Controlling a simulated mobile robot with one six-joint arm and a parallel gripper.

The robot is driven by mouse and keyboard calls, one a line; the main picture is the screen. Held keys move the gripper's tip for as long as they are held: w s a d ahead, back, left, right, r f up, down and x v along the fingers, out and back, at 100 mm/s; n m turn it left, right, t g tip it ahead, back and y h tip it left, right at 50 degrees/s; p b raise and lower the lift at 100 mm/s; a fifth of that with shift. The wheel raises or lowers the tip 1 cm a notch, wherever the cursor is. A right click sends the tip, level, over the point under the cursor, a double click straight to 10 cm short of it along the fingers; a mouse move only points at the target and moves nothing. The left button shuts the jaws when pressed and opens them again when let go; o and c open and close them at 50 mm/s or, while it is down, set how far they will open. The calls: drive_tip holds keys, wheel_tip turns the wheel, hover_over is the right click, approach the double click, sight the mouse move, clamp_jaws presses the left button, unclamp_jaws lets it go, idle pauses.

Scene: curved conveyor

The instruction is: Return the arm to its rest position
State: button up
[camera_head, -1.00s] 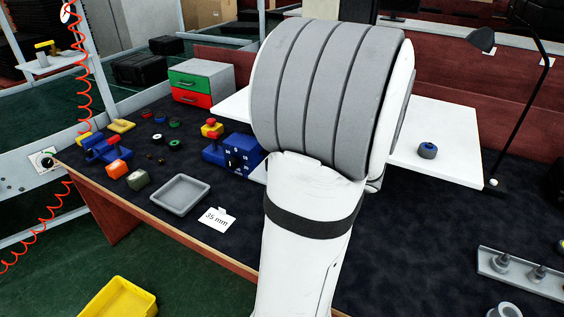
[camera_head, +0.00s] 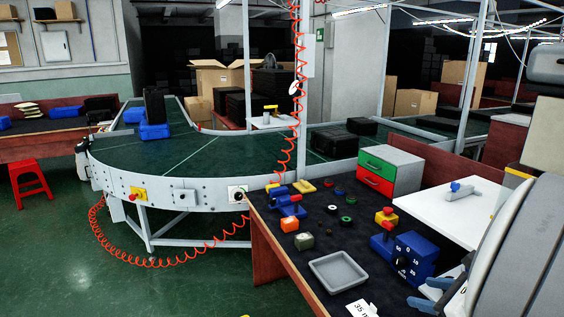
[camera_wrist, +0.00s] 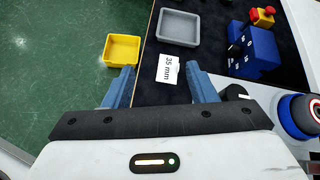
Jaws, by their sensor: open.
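My arm shows at the right edge in the head view. My gripper (camera_head: 430,294) points left there, low over the near side of the dark workbench (camera_head: 285,240), with its blue fingers partly cut off. In the wrist view my gripper (camera_wrist: 160,70) has its two blue fingers wide apart, open, with nothing held between them. A white "35 mm" card (camera_wrist: 168,69) lies beyond and between the fingertips on the bench. The card also shows at the bottom edge of the head view (camera_head: 362,309).
A red-green drawer unit (camera_head: 390,170) stands behind. A yellow bin (camera_wrist: 122,38) is over the green floor. A curved conveyor (camera_head: 200,155) fills the left background.

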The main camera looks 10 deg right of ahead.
drive_tip(key=s+a+n+g+h, duration=0.1)
drive_tip(key=s+a+n+g, duration=0.2)
drive_tip(key=a+n, duration=0.8)
drive_tip(key=s+a+n+g+h, duration=0.2)
drive_tip(key=a+n+g, duration=0.3)
drive_tip(key=a+n, duration=0.7)
drive_tip(key=s+n, duration=0.1)
drive_tip(key=n, duration=0.5)
drive_tip(key=shift+s+a+f+n, duration=0.15)
drive_tip(key=shift+f+n, duration=0.05)
drive_tip(key=shift+n, duration=0.2)
